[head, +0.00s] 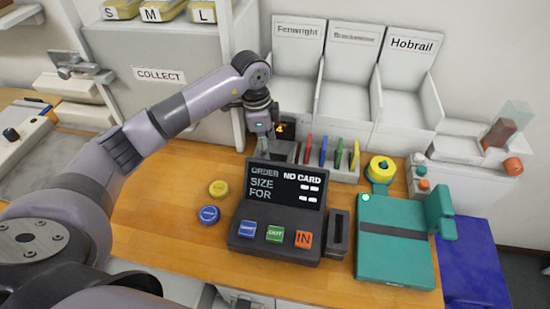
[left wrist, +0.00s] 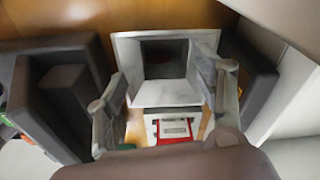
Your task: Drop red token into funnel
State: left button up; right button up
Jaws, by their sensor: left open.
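My left gripper (head: 265,148) hangs pointing down behind the dark order terminal. In the left wrist view the left gripper (left wrist: 168,98) is open, with its fingers apart. A grey square funnel (left wrist: 158,92) with a dark opening lies between and beyond the fingertips. A faint reddish patch shows deep in the opening, too dark to identify. Below the funnel, a white part holds a flat red piece (left wrist: 178,134); I cannot tell if it is the red token. No loose red token shows on the table in the head view. My right gripper is not in view.
The order terminal (head: 276,215) reads NO CARD. A yellow token (head: 219,188) and a blue token (head: 209,214) lie left of it. Colored sticks stand in a rack (head: 345,174) behind it. A teal machine (head: 396,265) stands right. The wooden counter's left part is mostly clear.

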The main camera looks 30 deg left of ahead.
pick_arm(q)
notch_tip(320, 180, up, 11)
jog(key=a, duration=0.1)
jog(key=shift+s+a+r, duration=0.15)
jog(key=shift+s, duration=0.15)
jog(key=shift+r, duration=0.1)
